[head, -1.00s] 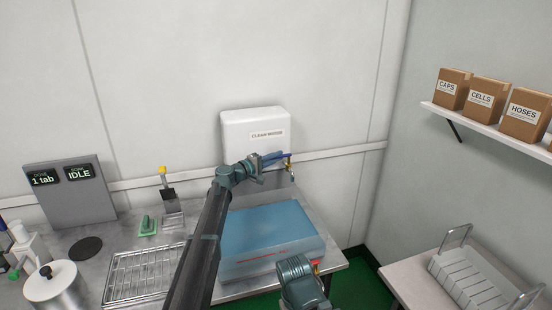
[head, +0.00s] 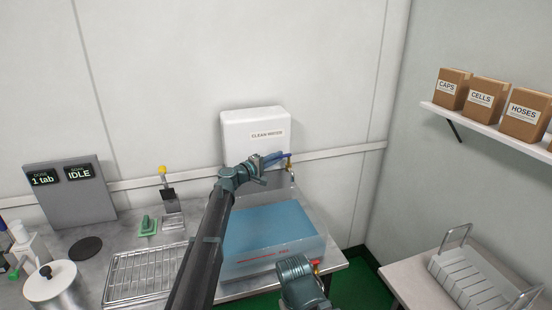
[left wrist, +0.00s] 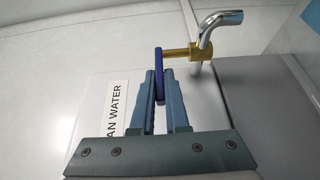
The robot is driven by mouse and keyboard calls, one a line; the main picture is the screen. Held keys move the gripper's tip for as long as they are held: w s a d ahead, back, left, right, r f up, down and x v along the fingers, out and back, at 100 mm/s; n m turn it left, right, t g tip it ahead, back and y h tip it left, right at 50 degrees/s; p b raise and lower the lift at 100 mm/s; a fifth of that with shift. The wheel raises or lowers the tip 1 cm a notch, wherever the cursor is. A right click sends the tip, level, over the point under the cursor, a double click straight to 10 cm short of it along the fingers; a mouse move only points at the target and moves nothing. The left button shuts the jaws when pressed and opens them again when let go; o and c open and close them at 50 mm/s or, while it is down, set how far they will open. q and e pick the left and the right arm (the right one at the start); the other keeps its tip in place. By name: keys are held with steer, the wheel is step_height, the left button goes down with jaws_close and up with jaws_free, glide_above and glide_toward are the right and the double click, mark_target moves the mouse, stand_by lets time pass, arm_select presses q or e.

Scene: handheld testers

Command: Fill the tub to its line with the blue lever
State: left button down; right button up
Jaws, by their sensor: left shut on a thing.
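The blue lever (left wrist: 158,68) stands on a brass valve (left wrist: 177,56) beside the chrome spout (left wrist: 214,24). My left gripper (left wrist: 159,92) is shut on the lever; in the head view this gripper (head: 258,166) is at the tap below the white tank. The translucent tub (head: 240,268) stands on the counter below the spout and holds blue water (head: 262,226). Red markings run along its front wall, close to the water's front edge; their exact gap is too small to tell. My right gripper (head: 305,288) is low in front of the tub, its fingers unclear.
The white clean water tank (head: 250,122) hangs on the wall. A wire rack (head: 140,275), a green item (head: 148,226) and a grey panel reading IDLE (head: 75,200) are to the left. A side table with a white rack (head: 470,285) is at the right.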

mark_target(283, 157)
arm_select(q)
steer(key=shift+s+d+n+t+y, duration=0.4)
steer(key=shift+n+t+y, duration=0.45)
steer(key=shift+n+y, duration=0.75)
steer(key=shift+s+d+n+t+y, duration=0.45)
steer(key=shift+n+t+y, duration=0.5)
steer(key=shift+y, duration=1.1)
steer(key=shift+s+d+n+t+y, duration=0.25)
steer(key=shift+s+n+t+y, duration=0.4)
steer(key=shift+n+y, duration=0.95)
steer(key=shift+w+y, duration=0.15)
steer(key=shift+y, duration=0.2)
steer(key=shift+m, duration=0.25)
steer(key=c, duration=0.9)
jaws_free()
steer(key=s, duration=0.9)
steer(key=s+a, duration=0.1)
steer(key=s, duration=0.3)
steer(key=shift+s+a, duration=0.1)
steer(key=shift+s, duration=0.3)
